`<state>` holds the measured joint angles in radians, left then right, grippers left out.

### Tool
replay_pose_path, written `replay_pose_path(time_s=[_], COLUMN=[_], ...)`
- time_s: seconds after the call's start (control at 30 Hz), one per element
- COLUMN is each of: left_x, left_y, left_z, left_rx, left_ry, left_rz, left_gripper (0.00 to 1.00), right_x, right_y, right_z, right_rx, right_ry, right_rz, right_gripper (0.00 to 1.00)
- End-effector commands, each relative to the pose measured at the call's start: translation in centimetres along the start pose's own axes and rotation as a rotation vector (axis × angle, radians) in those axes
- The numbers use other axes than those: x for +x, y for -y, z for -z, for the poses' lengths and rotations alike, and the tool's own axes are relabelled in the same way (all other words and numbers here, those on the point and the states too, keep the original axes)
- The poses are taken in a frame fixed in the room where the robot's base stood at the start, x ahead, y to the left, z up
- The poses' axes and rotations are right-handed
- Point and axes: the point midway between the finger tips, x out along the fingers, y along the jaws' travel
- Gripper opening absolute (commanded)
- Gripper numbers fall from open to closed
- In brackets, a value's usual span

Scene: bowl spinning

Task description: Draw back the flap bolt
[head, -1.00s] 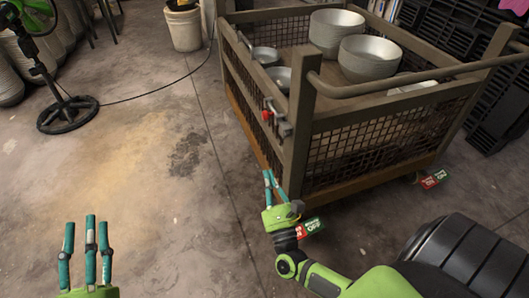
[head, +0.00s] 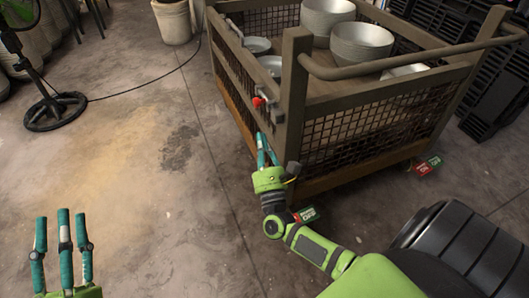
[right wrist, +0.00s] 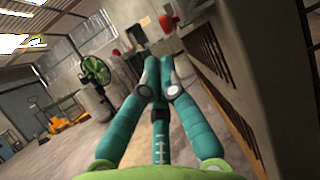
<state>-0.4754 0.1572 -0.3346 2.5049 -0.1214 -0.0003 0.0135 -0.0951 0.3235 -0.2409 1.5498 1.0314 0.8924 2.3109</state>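The flap bolt, with a red handle (head: 258,102), sits on the upper left side of the mesh-walled cart (head: 292,110), near its front corner post. In the right wrist view a red part (right wrist: 168,22) shows above the fingertips, beside the cart's edge. My right gripper (head: 264,142) is just below the bolt, beside the cart's left side and apart from the handle. Its teal fingers lean together towards the tips; nothing shows between them. My left gripper (head: 62,225) is open and empty over the floor at the lower left, far from the cart.
Several stacked bowls (head: 360,45) stand inside the cart. A green fan (head: 50,105) on a round black base stands at left with a cable along the floor. A bucket (head: 172,20) stands behind. The floor between fan and cart is clear.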

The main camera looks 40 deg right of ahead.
Motion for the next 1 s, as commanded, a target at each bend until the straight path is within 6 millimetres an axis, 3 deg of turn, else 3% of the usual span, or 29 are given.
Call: replay_pose_path(time_s=[0.2, 0.4, 1.0], left_x=[-0.1, -0.2, -0.3], left_y=[-0.1, -0.3, -0.5], left_z=[0.4, 1.2, 2.2], left_rx=[0.001, -0.001, -0.004], left_ry=[-0.026, -0.068, -0.144], left_rz=[-0.001, -0.005, -0.012], left_gripper=[0.4, 0.4, 0.4], right_x=[4.5, 6.9, 8.0], right_y=[0.0, 0.0, 0.0], right_z=[0.0, 0.0, 0.4], right_rx=[-0.001, -0.002, -0.001], right_ry=[0.003, 0.001, 0.001], right_rz=[0.001, 0.0, 0.001], right_gripper=[0.0, 0.0, 0.0])
